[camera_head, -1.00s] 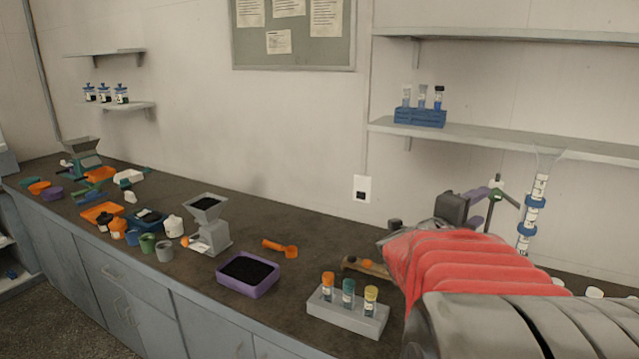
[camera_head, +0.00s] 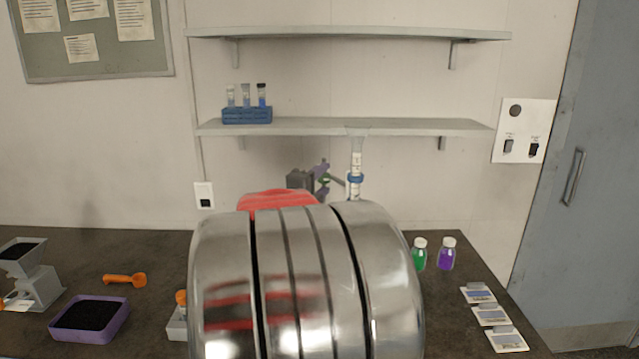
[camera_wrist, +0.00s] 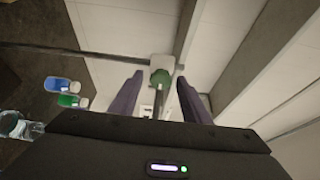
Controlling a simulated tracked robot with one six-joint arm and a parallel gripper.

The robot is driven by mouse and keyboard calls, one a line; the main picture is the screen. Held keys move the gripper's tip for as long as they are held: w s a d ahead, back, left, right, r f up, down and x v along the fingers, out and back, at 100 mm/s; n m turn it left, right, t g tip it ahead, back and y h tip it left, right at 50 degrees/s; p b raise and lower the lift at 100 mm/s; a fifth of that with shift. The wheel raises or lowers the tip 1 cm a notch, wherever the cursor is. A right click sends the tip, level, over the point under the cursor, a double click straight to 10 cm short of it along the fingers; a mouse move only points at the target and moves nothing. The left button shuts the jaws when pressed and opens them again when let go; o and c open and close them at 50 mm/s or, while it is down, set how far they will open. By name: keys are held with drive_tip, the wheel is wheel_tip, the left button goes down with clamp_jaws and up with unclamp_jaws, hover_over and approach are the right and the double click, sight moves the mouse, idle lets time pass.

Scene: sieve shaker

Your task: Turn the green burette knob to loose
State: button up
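The burette (camera_head: 355,162) is a clear tube with a funnel top and blue clamps, standing upright behind my arm in the head view. The green knob (camera_wrist: 160,77) sits near the middle of the wrist view, in front of a pale fitting. My gripper (camera_wrist: 158,88) is open, with one dark purple finger on each side of the knob and a gap to both. I cannot tell how deep the knob lies between the fingers. In the head view my gripper (camera_head: 322,172) is small, left of the burette. My arm hides the burette's lower part.
Two shelves are on the wall; the lower shelf (camera_head: 400,126) holds a blue tube rack (camera_head: 246,116). A green bottle (camera_head: 419,255) and a purple bottle (camera_head: 446,254) stand right of my arm. Cards (camera_head: 491,316) lie near the bench's right edge. A purple tray (camera_head: 92,331) is left.

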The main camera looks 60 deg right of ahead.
drive_tip(key=c, duration=0.9)
drive_tip(key=shift+f+n+h, duration=0.25)
drive_tip(key=shift+n+h, duration=0.25)
drive_tip(key=shift+n, duration=1)
drive_tip(key=o, duration=1)
drive_tip(key=shift+r, duration=0.1)
drive_tip(key=shift+a, duration=0.1)
drive_tip(key=a, duration=0.4)
drive_tip(key=a+f, duration=0.1)
drive_tip(key=a, duration=0.4)
drive_tip(key=s+a, duration=0.1)
drive_tip(key=a, duration=0.3)
drive_tip(key=shift+s+a+f, duration=0.1)
drive_tip(key=shift+a+f, duration=0.15)
